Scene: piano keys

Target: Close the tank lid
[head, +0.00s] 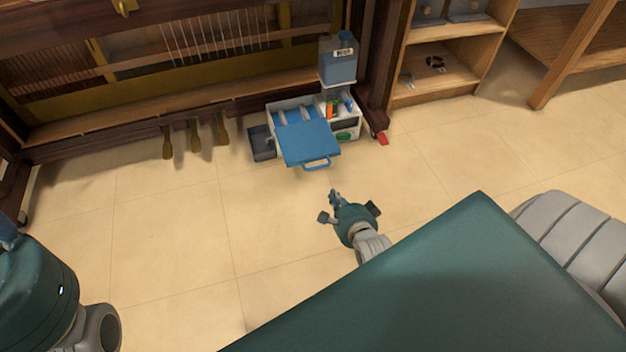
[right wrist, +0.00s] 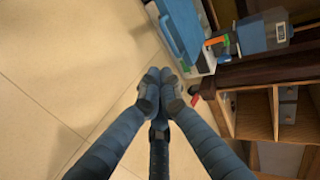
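The tank is a white box (head: 353,130) on the floor in front of the piano. Its blue lid (head: 308,143) is open, tipped out toward me at the front, with a loop handle (head: 317,164) on its near edge. The lid (right wrist: 181,32) also shows at the top of the right wrist view. My right gripper (head: 333,195) is on the near side of the lid, apart from it and empty. In the right wrist view its fingertips (right wrist: 160,76) are together. My left arm shows at the left edge of the head view, but its gripper is not visible.
A blue bottle-like container (head: 338,62) stands above the tank's right rear. A dark grey bin (head: 261,143) sits left of the tank. Piano pedals (head: 194,136) and a wooden shelf (head: 440,70) flank it. The tiled floor (head: 200,230) in front is clear.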

